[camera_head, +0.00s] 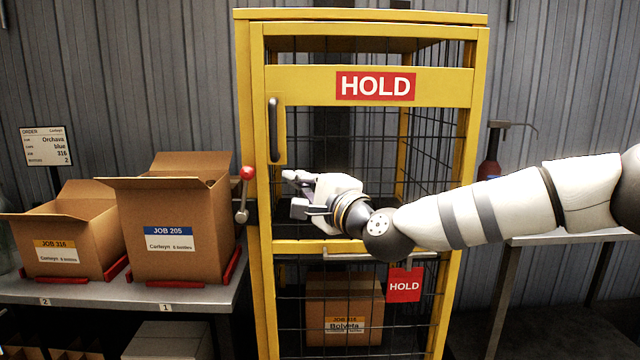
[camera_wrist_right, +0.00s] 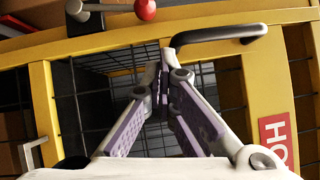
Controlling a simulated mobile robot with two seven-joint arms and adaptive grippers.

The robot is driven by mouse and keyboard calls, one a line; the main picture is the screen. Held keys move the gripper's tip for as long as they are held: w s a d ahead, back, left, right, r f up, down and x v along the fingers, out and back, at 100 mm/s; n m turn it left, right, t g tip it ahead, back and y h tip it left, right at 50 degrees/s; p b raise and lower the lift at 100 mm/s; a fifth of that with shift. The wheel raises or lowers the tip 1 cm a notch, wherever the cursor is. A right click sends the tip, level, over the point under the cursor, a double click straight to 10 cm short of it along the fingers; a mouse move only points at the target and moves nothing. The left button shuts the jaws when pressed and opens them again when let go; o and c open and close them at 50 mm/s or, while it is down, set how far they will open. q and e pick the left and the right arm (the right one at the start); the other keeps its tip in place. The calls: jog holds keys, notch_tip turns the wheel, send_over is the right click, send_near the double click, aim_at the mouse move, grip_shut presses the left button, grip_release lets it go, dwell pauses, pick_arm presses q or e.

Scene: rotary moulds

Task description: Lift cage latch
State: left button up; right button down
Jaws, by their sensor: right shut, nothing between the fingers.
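The yellow cage (camera_head: 370,15) has a latch lever (camera_head: 242,205) with a red ball knob (camera_head: 247,172) on its left front post. The lever stands nearly upright, with the knob at the top. In the wrist view the lever (camera_wrist_right: 104,8) and its knob (camera_wrist_right: 146,9) lie at the top edge, beyond the fingertips. My right gripper (camera_head: 290,190) is shut and empty, in front of the cage and a little right of the lever, apart from it. Its closed fingers (camera_wrist_right: 164,60) also show in the wrist view. My left gripper is out of view.
A dark door handle (camera_head: 273,130) sits above my right gripper. Cartons labelled JOB 316 (camera_head: 68,255) and JOB 205 (camera_head: 180,260) stand on the left bench. A red HOLD tag (camera_head: 404,285) hangs in front.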

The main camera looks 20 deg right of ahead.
jog(key=v, duration=0.4)
jog(key=shift+s+d+r, duration=0.1)
jog(key=shift+s, duration=0.1)
